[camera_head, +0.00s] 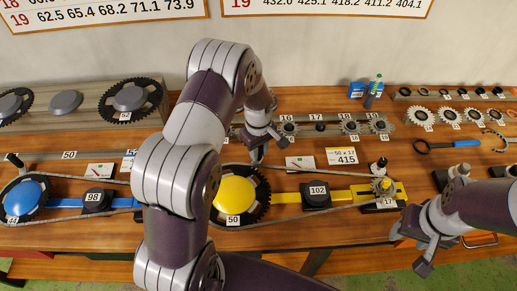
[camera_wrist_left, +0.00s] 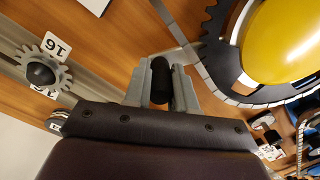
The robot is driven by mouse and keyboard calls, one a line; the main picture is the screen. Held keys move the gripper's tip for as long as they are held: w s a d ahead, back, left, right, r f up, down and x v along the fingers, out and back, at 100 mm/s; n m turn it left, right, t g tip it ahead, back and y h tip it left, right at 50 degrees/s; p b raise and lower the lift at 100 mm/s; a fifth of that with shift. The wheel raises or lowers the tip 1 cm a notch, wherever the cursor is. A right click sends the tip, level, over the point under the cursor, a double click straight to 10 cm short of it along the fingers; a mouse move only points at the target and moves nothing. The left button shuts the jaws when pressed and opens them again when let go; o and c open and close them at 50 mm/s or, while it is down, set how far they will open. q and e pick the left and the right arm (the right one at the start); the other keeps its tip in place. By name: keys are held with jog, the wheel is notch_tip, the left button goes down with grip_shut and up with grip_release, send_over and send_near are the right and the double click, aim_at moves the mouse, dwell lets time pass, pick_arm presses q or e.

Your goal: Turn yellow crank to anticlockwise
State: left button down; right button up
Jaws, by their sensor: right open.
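The yellow crank (camera_head: 236,193) is a yellow hub on a black toothed chainring, marked 50, at the middle of the bench. A chain runs from it to a small sprocket (camera_head: 382,186) at the right. In the left wrist view its yellow hub (camera_wrist_left: 285,40) is at the upper right. My left gripper (camera_head: 258,147) is at the crank's far edge, pointing down. In the left wrist view its fingers (camera_wrist_left: 160,88) are on both sides of the black upright handle (camera_wrist_left: 161,72). My right gripper (camera_head: 424,243) is open and empty near the bench's front right edge.
A blue crank (camera_head: 25,197) with its own chain is at the left. Boxes marked 98 (camera_head: 96,200) and 102 (camera_head: 317,196) stand on the bars. Several sprockets line the rail (camera_head: 335,130) behind. My left arm hides the bench between the two cranks.

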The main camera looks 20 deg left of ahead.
pick_arm(q)
jog(key=shift+a, duration=0.15)
jog(key=shift+a+n, duration=1.4)
jog(key=shift+a, duration=0.4)
jog(key=shift+s+a+r+n, duration=0.1)
jog(key=shift+s+a+n, duration=0.2)
jog(key=shift+a+n, duration=0.55)
jog(key=shift+s+a+n, duration=0.3)
jog(key=shift+a+n, duration=0.35)
jog(key=shift+a, duration=0.25)
jog(key=shift+s+a+n, duration=0.5)
jog(key=shift+a+n, duration=0.2)
jog(key=shift+a, duration=0.1)
jog(key=shift+s+a+n, duration=0.45)
jog(key=shift+a+n, duration=0.25)
jog(key=shift+a, duration=0.1)
jog(key=shift+s+a+n, duration=1.45)
jog(key=shift+s+n, duration=0.05)
jog(key=shift+n, duration=0.1)
jog(key=shift+s, duration=0.1)
jog(key=c, duration=0.9)
grip_release()
